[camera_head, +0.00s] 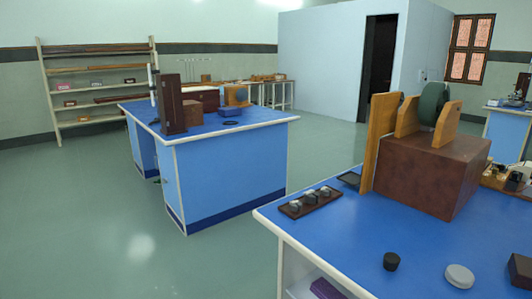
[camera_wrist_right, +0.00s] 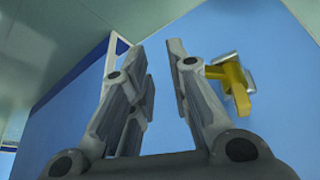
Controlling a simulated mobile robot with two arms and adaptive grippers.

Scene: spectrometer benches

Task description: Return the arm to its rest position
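My right gripper (camera_wrist_right: 158,75) shows in the right wrist view. Its two grey fingers stand apart with a gap between them, and nothing is held in the gap. A blue surface (camera_wrist_right: 225,35) fills much of the view behind the fingers. A yellow piece with a grey block (camera_wrist_right: 235,85) shows just right of the right finger; I cannot tell what it is or whether it touches the finger. Neither of my arms shows in the head view, and my left gripper is in no view.
A blue-topped bench (camera_head: 335,225) at the right front bears a brown box (camera_head: 430,175), a dark tray of small weights (camera_head: 310,202), a black disc (camera_head: 391,261) and a white disc (camera_head: 459,276). Another blue bench (camera_head: 235,165) stands behind left. Green floor (camera_head: 90,220) is clear at left.

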